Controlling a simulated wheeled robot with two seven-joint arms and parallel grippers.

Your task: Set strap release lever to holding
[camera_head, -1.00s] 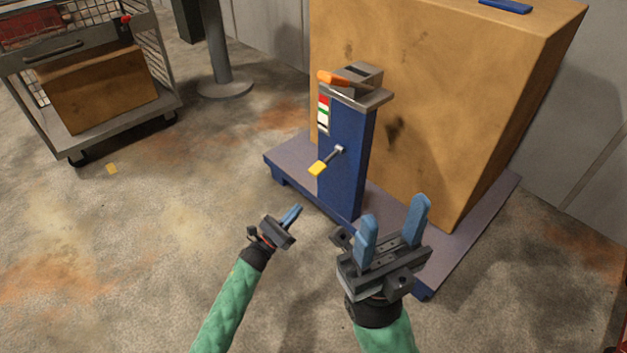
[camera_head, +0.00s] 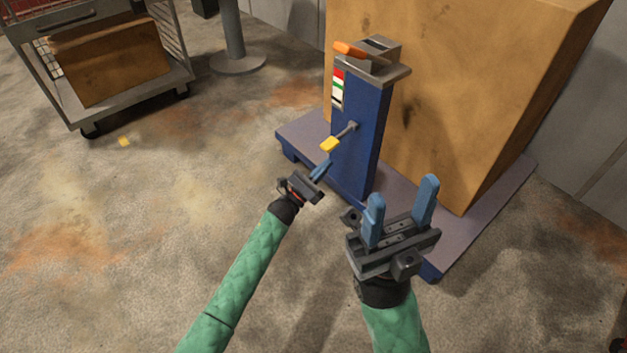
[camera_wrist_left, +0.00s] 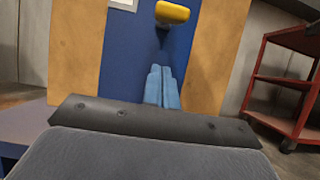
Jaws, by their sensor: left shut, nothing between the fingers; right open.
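The lever is a thin grey rod with a yellow grip (camera_head: 330,144) on the front of a blue post (camera_head: 357,150). Its grip points out toward the lower left in the head view. In the left wrist view the yellow grip (camera_wrist_left: 172,13) shows at the top, beyond the fingertips. My left gripper (camera_head: 321,170) is shut and empty, just below the grip; I cannot tell if it touches. Its blue fingers (camera_wrist_left: 161,86) lie together. My right gripper (camera_head: 402,205) is open and empty, to the right of the post's foot.
A label with red, green, white and black bands (camera_head: 338,88) is on the post. An orange handle (camera_head: 349,48) sits on top. A large brown crate (camera_head: 450,100) stands behind on a platform (camera_head: 480,229). A wire cart (camera_head: 130,107) stands at left. A red shelf (camera_wrist_left: 284,85) shows right.

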